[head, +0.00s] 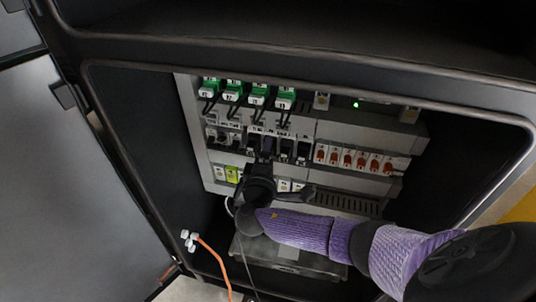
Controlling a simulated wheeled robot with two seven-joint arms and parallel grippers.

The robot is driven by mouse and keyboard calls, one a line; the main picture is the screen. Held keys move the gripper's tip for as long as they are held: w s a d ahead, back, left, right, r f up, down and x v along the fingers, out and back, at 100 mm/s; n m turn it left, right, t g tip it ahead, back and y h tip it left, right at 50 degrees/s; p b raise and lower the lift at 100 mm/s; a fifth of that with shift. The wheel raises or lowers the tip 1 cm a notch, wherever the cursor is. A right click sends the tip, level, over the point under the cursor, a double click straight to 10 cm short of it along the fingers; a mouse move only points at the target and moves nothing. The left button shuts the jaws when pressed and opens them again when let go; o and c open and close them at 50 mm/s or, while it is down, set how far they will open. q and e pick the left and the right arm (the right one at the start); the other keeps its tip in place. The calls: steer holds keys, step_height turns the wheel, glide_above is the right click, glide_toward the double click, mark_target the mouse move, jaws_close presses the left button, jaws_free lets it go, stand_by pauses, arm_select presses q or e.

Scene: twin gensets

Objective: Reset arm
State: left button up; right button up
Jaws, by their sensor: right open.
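My right arm reaches in from the lower right in a purple sleeve. Its black right gripper (264,152) points up into the cabinet, at the middle row of black breakers (286,149). The gripper is open, and its fingers overlap the dark breakers, so I cannot tell whether it touches one. The hand hides part of the middle and lower rows. My left gripper is not in view.
Green connectors (258,94) with black wires line the top row, and orange-marked switches (346,158) sit at the right. The cabinet's dark frame (310,75) surrounds the panel. An orange cable (213,254) with a white plug hangs at the lower left.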

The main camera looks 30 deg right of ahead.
steer(key=p+v, duration=0.1)
steer(key=v, duration=0.8)
steer(key=s+f+g+y+b, duration=0.2)
steer(key=s+f+g+y, duration=0.3)
steer(key=f, duration=0.9)
steer(key=s+f+g+y+b, duration=0.25)
steer(key=s+f, duration=0.55)
steer(key=f, duration=0.6)
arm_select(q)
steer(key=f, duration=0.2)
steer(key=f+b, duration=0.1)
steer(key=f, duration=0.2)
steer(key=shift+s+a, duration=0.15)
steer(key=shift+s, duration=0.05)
arm_select(e)
steer(key=s+a+f+m+g+y, duration=0.1)
steer(key=s+f+m, duration=0.1)
steer(key=s+f, duration=0.2)
steer(key=s+a+f+m+g+y, duration=0.1)
steer(key=s+f+m+g+y, duration=0.1)
steer(key=s, duration=0.8)
steer(key=s+a+f+m+g+y, duration=0.1)
steer(key=s+f+m+g+y, duration=0.1)
steer(key=s+f, duration=0.3)
steer(key=s, duration=0.3)
steer(key=shift+a+f+m, duration=0.3)
steer(key=shift+a+f, duration=0.05)
steer(key=shift+a, duration=0.05)
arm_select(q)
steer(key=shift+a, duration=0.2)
